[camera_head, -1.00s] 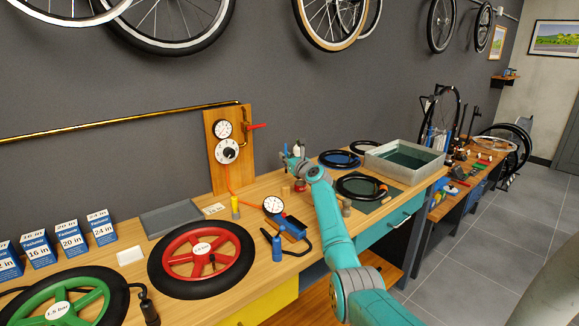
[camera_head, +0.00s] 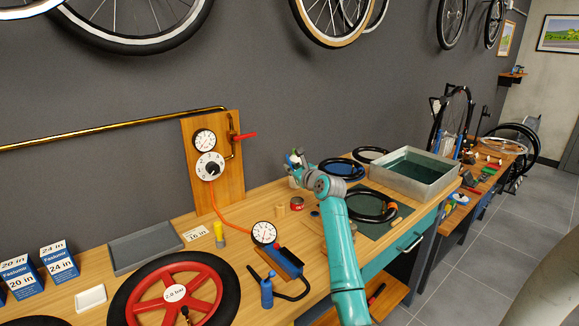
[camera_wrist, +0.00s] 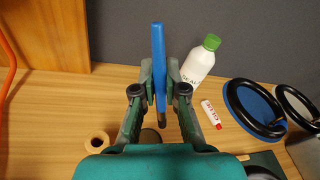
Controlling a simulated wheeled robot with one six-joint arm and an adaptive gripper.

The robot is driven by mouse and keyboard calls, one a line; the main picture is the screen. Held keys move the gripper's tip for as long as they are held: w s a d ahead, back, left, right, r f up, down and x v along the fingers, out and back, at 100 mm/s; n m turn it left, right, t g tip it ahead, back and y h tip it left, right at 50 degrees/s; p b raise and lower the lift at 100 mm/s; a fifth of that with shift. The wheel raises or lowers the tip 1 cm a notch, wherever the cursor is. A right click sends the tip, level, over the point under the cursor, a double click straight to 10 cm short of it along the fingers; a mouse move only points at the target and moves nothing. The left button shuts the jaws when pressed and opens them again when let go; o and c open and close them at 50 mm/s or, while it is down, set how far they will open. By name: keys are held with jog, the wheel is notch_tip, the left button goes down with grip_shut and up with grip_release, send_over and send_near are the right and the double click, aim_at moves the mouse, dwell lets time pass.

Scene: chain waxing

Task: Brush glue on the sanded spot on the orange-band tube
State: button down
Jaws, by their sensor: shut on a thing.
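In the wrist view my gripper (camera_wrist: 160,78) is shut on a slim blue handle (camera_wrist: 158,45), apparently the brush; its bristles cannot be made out. In the head view my gripper (camera_head: 294,160) is over the back of the bench, near the wall. The orange-band tube (camera_head: 353,214) is a black ring lying on a dark mat (camera_head: 403,211), partly behind my arm; a small orange patch shows at its right side. The sanded spot cannot be made out. A small red and white tube (camera_wrist: 211,115), possibly glue, lies right of my gripper.
A white bottle with a green cap (camera_wrist: 200,65) stands beside my gripper. A tan roll (camera_wrist: 96,142) and a red tin (camera_head: 297,204) are on the bench. Black rings, one on a blue disc (camera_head: 336,172), and a metal water tray (camera_head: 430,187) are further right.

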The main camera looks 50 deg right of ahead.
jog(key=shift+f, duration=2.85)
jog(key=shift+f, duration=0.65)
jog(key=shift+r, duration=3.55)
